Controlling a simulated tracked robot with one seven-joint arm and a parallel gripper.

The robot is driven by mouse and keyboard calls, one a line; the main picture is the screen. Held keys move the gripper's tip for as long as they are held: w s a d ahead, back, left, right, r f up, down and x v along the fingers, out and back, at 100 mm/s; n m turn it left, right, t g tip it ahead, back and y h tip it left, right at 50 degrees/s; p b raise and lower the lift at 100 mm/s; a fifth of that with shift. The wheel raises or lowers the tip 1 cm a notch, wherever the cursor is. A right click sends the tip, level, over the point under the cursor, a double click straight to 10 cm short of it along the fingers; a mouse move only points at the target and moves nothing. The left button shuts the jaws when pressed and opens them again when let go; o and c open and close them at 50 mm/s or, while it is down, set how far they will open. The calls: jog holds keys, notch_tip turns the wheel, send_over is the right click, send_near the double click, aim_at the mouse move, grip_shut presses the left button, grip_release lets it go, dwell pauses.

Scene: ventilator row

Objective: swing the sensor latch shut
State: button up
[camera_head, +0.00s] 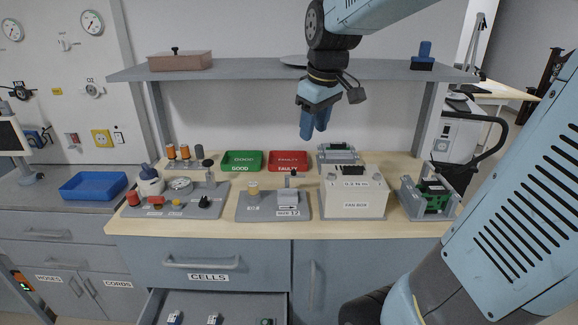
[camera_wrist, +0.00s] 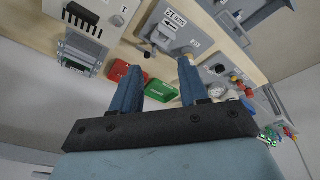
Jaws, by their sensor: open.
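A grey plate (camera_head: 262,213) lies on the middle of the bench. It carries a light grey block (camera_head: 288,199) with a number label and a small upright lever (camera_head: 291,179), which looks like the sensor latch. A short pale cylinder (camera_head: 253,190) stands left of the block. In the wrist view the block (camera_wrist: 176,22) is at the top, with the lever (camera_wrist: 149,45) beside it. I cannot tell the latch's exact angle. My gripper (camera_head: 314,124) is open and empty, in the air above the back of the bench; its fingers also show in the wrist view (camera_wrist: 158,72).
Green (camera_head: 242,160) and red (camera_head: 289,161) trays sit behind the plate. A white box (camera_head: 356,197) stands to its right, a plate with small parts (camera_head: 178,203) to its left. A shelf (camera_head: 240,69) hangs above. The cells drawer (camera_head: 240,303) is open below.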

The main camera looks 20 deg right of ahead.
aim_at(293, 170)
jog(key=w+f+n+g, duration=0.1)
jog(key=w+f+n, duration=0.25)
jog(key=w, duration=0.35)
jog(key=w+f+n+g, duration=0.2)
jog(key=w+f, duration=0.2)
jog(key=w, duration=0.3)
jog(key=f, duration=1.1)
jog(key=shift+w+d+f, duration=0.1)
jog(key=shift+w+f, duration=0.1)
jog(key=shift+w, duration=0.05)
grip_shut()
